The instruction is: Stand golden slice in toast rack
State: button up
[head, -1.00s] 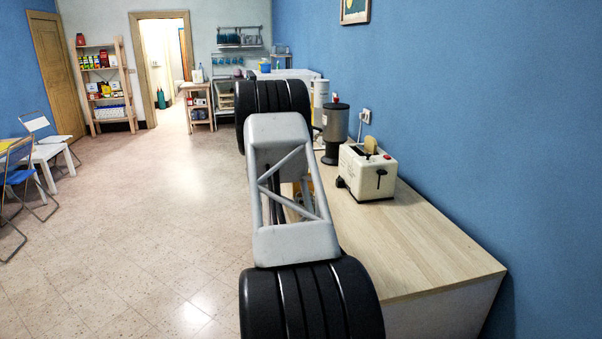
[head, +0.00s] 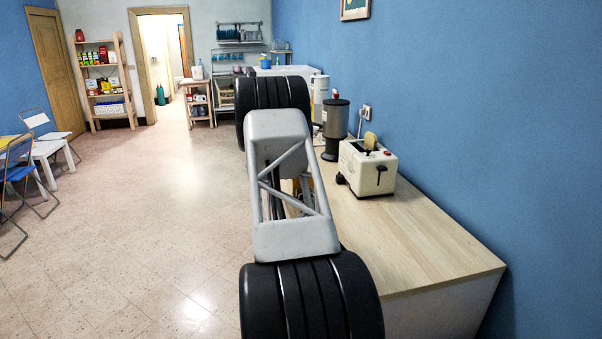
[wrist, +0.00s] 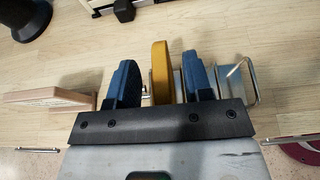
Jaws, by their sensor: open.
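The golden slice (wrist: 160,72) is on edge between the two blue fingers of my gripper (wrist: 161,82) in the wrist view. The fingers are open, with a narrow gap on each side of the slice. The metal toast rack (wrist: 251,82) shows behind and to the right of the right finger, and a bit of metal shows just left of the slice. The slice appears to be among the rack's dividers, but its lower edge is hidden. In the head view my arm covers the gripper and rack.
The cream toaster (head: 367,168) stands on the wooden counter (head: 420,240) with a tan slice sticking out. A grey and black appliance (head: 335,130) stands behind it. A light wooden item (wrist: 48,97) lies left of my gripper. The counter's right front is clear.

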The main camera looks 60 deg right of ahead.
jog(key=shift+w, duration=0.1)
jog(key=v, duration=0.7)
jog(key=shift+w+a+r, duration=0.15)
jog(key=shift+a+r, duration=0.05)
jog(key=shift+a, duration=0.05)
dwell(0.9)
